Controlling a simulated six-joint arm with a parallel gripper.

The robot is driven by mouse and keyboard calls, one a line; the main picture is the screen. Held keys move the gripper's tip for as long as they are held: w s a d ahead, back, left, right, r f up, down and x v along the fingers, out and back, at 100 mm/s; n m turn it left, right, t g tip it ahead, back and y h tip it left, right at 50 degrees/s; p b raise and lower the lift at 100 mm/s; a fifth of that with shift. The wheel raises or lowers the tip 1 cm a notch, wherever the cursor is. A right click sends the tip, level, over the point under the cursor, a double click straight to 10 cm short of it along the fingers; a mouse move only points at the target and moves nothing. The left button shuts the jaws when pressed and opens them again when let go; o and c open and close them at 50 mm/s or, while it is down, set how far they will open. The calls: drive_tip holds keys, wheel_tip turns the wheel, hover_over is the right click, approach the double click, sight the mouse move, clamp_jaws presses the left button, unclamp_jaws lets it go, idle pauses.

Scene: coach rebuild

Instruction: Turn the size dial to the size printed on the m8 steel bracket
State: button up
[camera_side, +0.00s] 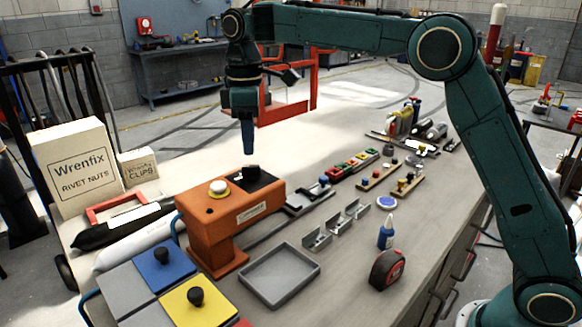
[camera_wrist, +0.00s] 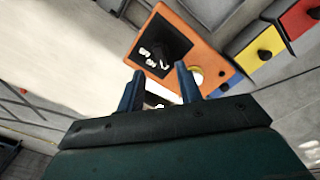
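An orange machine (camera_side: 212,228) stands on the bench, with a black dial panel and small dark knob, the size dial (camera_side: 252,171), on top. In the wrist view the black panel (camera_wrist: 172,36) carries white marks too blurred to read, so the setting cannot be told. My gripper (camera_side: 249,152) points down just above the dial, apparently not touching it. In the wrist view its blue fingers (camera_wrist: 160,84) are apart with nothing between them. Three small steel brackets (camera_side: 338,222) stand in a row right of the machine; their printing is too small to read.
A yellow-ringed white button (camera_side: 218,188) is beside the dial. An empty grey tray (camera_side: 252,283) lies in front. Blue and yellow knobbed lids (camera_side: 170,262) are at front left. A tape measure (camera_side: 386,269) and blue bottle (camera_side: 386,233) stand at right. Wrenfix boxes (camera_side: 75,165) stand at left.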

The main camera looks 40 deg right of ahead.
sight(256, 166)
wheel_tip(256, 166, up, 8)
drive_tip(key=shift+r, duration=0.2)
idle(0.5)
idle(0.3)
drive_tip(key=s+d+r+m+t, duration=0.1)
drive_tip(key=s+d+m+t, duration=0.2)
drive_tip(key=s, duration=0.5)
drive_tip(key=s+d+r+m, duration=0.2)
drive_tip(key=s+d, duration=0.3)
drive_tip(key=s, duration=0.4)
drive_tip(key=s+d+f+m+t, duration=0.1)
drive_tip(key=s+f+m, duration=0.1)
drive_tip(key=s+f, duration=0.5)
drive_tip(key=s+d+f+m+t, duration=0.1)
drive_tip(key=s+d+f+m, duration=0.1)
drive_tip(key=s+f, duration=0.4)
drive_tip(key=s+m, duration=0.1)
drive_tip(key=s, duration=0.3)
drive_tip(key=shift+d+f+t, duration=0.25)
drive_tip(key=shift+f+t, duration=0.05)
drive_tip(key=shift+f, duration=0.05)
